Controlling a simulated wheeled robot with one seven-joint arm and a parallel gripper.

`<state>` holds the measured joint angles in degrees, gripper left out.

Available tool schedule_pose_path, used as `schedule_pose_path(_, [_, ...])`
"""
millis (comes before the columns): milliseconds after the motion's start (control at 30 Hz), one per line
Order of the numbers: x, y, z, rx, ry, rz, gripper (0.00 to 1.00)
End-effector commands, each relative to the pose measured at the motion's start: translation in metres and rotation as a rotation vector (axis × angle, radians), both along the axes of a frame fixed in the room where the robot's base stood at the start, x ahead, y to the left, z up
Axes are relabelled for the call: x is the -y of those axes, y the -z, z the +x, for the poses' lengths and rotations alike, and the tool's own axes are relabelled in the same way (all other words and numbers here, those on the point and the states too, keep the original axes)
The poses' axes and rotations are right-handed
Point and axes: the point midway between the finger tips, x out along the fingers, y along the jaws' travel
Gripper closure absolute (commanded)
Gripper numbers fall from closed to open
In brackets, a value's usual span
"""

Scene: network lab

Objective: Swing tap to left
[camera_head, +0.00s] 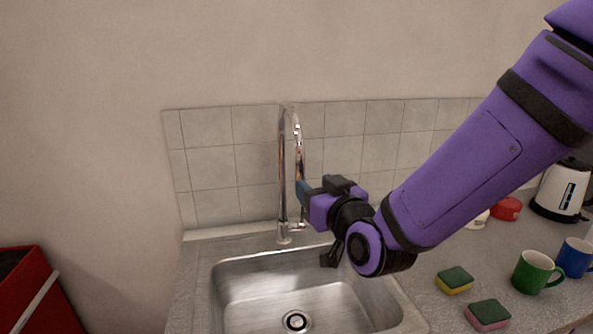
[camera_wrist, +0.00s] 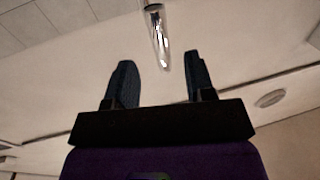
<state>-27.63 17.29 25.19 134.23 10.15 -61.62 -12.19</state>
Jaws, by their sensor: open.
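A chrome gooseneck tap (camera_head: 283,180) stands behind the sink (camera_head: 228,291). Its curved spout (camera_head: 298,150) comes down on the right of the upright pipe. My gripper (camera_head: 302,190) is at the lower part of the spout, reaching in from the right. In the wrist view my gripper (camera_wrist: 160,76) is open, with its two dark fingers apart. The shiny spout (camera_wrist: 158,38) shows just beyond the fingertips, roughly centred on the gap. I cannot tell whether a finger touches it. The spout's lower end is partly hidden by the gripper in the head view.
A tiled splashback (camera_head: 210,150) runs close behind the tap. On the counter at right are two sponges (camera_head: 454,280) (camera_head: 488,314), a green mug (camera_head: 535,272), a blue mug (camera_head: 575,257) and a white kettle (camera_head: 560,190). A red bin (camera_head: 30,295) stands at lower left.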

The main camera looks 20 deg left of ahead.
Motion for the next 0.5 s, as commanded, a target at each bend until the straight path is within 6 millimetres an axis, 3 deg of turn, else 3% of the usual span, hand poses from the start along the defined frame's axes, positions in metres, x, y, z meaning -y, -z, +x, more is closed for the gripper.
schedule_pose_path(500, [-0.055,0.0,0.06,-0.001,0.001,-0.001,0.51])
